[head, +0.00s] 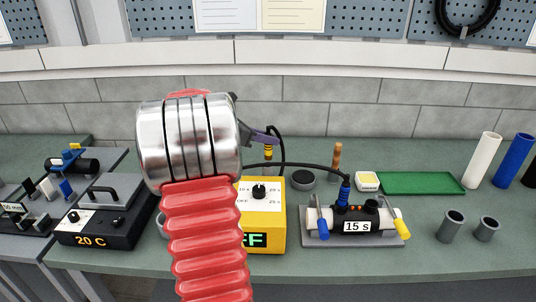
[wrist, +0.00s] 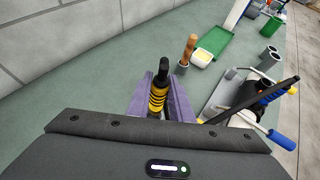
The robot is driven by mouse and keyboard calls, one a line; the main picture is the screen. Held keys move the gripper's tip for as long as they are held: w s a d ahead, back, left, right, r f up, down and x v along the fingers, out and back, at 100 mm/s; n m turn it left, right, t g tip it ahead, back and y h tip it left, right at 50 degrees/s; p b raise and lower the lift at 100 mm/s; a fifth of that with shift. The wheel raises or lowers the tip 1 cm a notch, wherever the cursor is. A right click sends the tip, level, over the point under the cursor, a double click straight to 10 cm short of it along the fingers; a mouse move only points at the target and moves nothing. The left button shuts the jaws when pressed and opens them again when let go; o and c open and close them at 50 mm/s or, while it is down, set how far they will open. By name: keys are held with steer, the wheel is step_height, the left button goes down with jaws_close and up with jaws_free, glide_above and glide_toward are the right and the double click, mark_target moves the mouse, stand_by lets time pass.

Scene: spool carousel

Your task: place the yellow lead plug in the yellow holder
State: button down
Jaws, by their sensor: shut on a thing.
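My gripper (wrist: 160,103) is shut on the yellow lead plug (wrist: 157,98), a ribbed yellow and black piece between its purple fingers. In the head view the plug (head: 268,153) hangs below the fingertips, above the counter behind the yellow box. A black cable loops near it and another stretch runs to the blue plug (head: 345,190), which stands in the top of the "15 s" unit (head: 357,227). That unit has a blue handle at left and a yellow handle (head: 402,227) at right. I cannot make out a separate yellow holder; my arm hides part of the counter.
The yellow box (head: 267,218) with a dial stands in front, partly hidden by my arm. A wooden-handled tool (head: 337,160), a sponge dish (head: 368,181) and a green tray (head: 420,184) stand behind the unit. Two grey cups (head: 451,226) are at right. The wall is close behind.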

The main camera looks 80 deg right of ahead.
mark_target(267, 159)
steer(key=shift+f, duration=0.1)
steer(key=shift+f, duration=2.4)
steer(key=shift+f, duration=0.15)
steer(key=c, duration=1.6)
jaws_free()
steer(key=shift+w+a+r, duration=0.1)
steer(key=shift+r, duration=0.1)
steer(key=shift+v, duration=5.85)
